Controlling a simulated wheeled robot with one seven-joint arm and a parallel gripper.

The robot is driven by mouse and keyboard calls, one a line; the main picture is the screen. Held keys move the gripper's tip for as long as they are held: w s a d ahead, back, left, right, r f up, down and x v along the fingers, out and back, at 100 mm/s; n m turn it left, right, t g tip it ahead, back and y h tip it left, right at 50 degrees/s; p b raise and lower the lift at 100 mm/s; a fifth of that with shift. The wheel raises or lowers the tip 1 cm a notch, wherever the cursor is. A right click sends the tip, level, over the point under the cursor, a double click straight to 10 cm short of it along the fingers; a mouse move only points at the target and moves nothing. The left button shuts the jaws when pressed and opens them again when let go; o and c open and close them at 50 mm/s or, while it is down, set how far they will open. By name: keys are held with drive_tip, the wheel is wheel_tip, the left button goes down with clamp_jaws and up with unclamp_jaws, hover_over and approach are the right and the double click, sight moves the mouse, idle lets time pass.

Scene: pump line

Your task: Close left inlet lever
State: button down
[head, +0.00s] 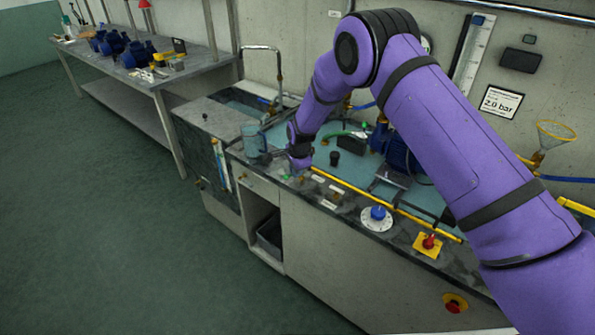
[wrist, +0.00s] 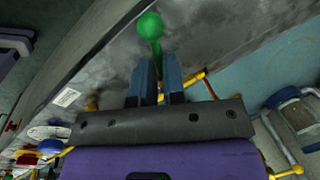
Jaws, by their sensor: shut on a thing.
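The lever is a green ball (wrist: 150,26) on a thin green stem, in the wrist view at the top over the grey worktop. My gripper (wrist: 158,62) has its two blue fingers on either side of the stem, shut on it just below the ball. In the head view my gripper (head: 299,163) is low at the front edge of the bench, left of the yellow pipe (head: 345,190). There the lever is mostly hidden by my gripper, and I cannot tell its exact angle.
A clear jug (head: 254,142) stands close left of my gripper. To the right are a blue pump (head: 397,155), a white dial with a blue knob (head: 377,218) and a red knob on a yellow plate (head: 432,243). Open floor (head: 130,240) lies at left.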

drive_tip(key=m, duration=0.2)
drive_tip(key=w+m, duration=0.1)
drive_tip(key=m, duration=0.1)
drive_tip(key=m+h, duration=0.1)
drive_tip(key=m, duration=0.1)
drive_tip(key=shift+w+a+m, duration=0.15)
drive_tip(key=shift+a+m, duration=0.15)
drive_tip(key=shift+a, duration=0.05)
drive_tip(key=m, duration=0.2)
drive_tip(key=w+m+h, duration=0.1)
drive_tip(key=m, duration=0.1)
drive_tip(key=shift+w+d+m, duration=0.15)
drive_tip(key=shift+d+m, duration=0.05)
drive_tip(key=shift+m, duration=1)
drive_tip(key=c, duration=1.2)
unclamp_jaws()
wheel_tip(320, 180, up, 11)
drive_tip(key=s+a, duration=0.1)
drive_tip(key=shift+s+a+f, duration=0.15)
drive_tip(key=shift+s, duration=0.15)
